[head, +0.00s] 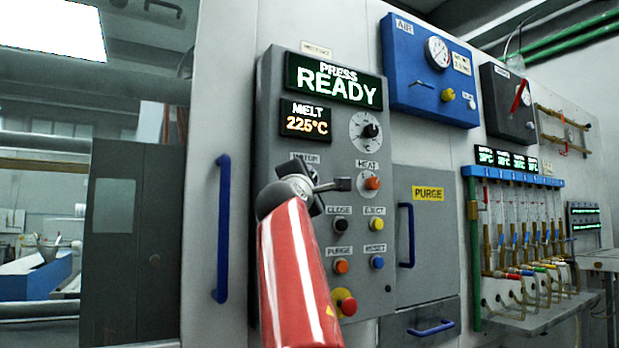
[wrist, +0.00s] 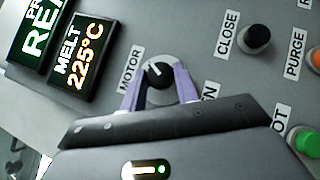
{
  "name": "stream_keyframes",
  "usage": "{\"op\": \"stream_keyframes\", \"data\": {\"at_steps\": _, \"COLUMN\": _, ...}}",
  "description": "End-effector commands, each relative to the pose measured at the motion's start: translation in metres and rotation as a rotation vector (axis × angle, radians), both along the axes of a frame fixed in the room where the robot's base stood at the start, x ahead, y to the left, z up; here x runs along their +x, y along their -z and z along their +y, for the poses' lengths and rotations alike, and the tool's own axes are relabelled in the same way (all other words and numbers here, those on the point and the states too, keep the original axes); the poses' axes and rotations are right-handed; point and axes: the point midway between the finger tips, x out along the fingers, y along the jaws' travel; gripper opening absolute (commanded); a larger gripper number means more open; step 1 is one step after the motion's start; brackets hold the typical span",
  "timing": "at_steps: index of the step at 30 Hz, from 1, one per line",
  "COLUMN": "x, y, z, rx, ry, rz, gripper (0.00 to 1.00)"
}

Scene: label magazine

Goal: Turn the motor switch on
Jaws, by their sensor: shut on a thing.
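The motor switch (wrist: 158,74) is a round black knob with a white mark, on a pale round plate beside the MOTOR label in the wrist view. Its white mark points to the upper left there. My gripper (wrist: 159,82) has its two purple fingers on either side of the knob, shut on it. In the head view my red arm and gripper (head: 302,188) are in front of the panel just below the MOTOR label (head: 304,158). They hide the switch there. A label ending in N, partly hidden, shows beside the gripper in the wrist view.
The grey panel (head: 277,110) carries a READY display (head: 334,80), a MELT display (head: 305,121), a dial (head: 369,131) and several coloured buttons. A red mushroom button (head: 346,302) is low on it. Blue handles (head: 222,230) (head: 407,235) stand out on either side.

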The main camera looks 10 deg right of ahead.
Motion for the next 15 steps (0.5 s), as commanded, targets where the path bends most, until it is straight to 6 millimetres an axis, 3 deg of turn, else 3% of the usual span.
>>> {"op": "stream_keyframes", "data": {"at_steps": 10, "x": 0.0002, "y": -0.0001, "z": 0.0007, "rx": 0.003, "ry": -0.003, "rz": -0.001, "gripper": 0.08}}
{"op": "stream_keyframes", "data": {"at_steps": 11, "x": 0.0002, "y": -0.0001, "z": 0.0007, "rx": 0.003, "ry": -0.003, "rz": -0.001, "gripper": 0.32}}
{"op": "stream_keyframes", "data": {"at_steps": 15, "x": 0.0002, "y": -0.0001, "z": 0.0005, "rx": 0.002, "ry": -0.002, "rz": -0.001, "gripper": 0.5}}
